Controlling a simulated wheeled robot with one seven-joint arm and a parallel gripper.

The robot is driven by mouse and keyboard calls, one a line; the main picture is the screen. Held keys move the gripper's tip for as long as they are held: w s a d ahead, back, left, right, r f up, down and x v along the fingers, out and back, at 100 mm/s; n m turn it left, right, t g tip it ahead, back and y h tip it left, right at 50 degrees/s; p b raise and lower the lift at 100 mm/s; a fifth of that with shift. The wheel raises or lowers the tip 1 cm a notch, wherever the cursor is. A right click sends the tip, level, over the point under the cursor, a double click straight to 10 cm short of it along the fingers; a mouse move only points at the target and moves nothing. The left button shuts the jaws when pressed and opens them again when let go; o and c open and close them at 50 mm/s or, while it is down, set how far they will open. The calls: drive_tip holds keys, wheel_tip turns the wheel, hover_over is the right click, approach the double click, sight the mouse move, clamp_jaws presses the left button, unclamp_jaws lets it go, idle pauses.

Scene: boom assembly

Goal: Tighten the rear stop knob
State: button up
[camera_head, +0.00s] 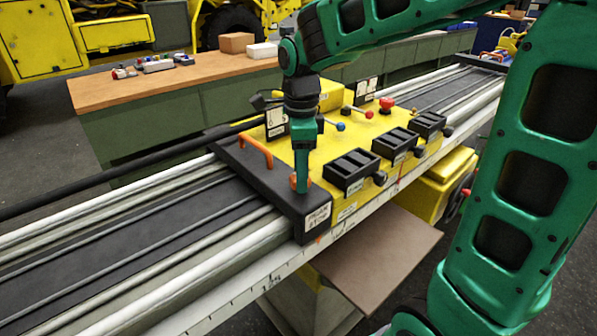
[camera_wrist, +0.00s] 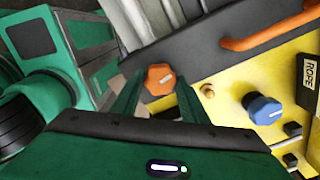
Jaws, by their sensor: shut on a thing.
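The orange knob (camera_wrist: 159,80) has a lobed rim and a pale mark on its top. It sits on the black end block (camera_head: 281,199) of the yellow carriage, by a white label (camera_head: 317,216) whose small text seems to end in "STOP". My gripper (camera_head: 301,187) points straight down at this corner and its fingers close around the knob. In the head view the fingers hide most of the knob (camera_head: 293,181). In the wrist view one green finger stands on each side of it.
An orange handle (camera_head: 256,152) rises from the block close behind my gripper. A blue knob (camera_wrist: 262,108) and a small brass fitting (camera_wrist: 207,90) are beside it. Black boxes (camera_head: 352,170) and levers with coloured ends stand on the yellow deck (camera_head: 330,145). Rails (camera_head: 130,215) run left.

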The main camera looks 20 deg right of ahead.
drive_tip(key=shift+w+a+r+m, duration=0.1)
drive_tip(key=shift+w+m, duration=0.1)
drive_tip(key=shift+m, duration=0.6)
drive_tip(key=o, duration=1.1)
drive_tip(key=shift+c, duration=0.2)
wheel_tip(320, 180, up, 11)
drive_tip(key=shift+f, duration=0.2)
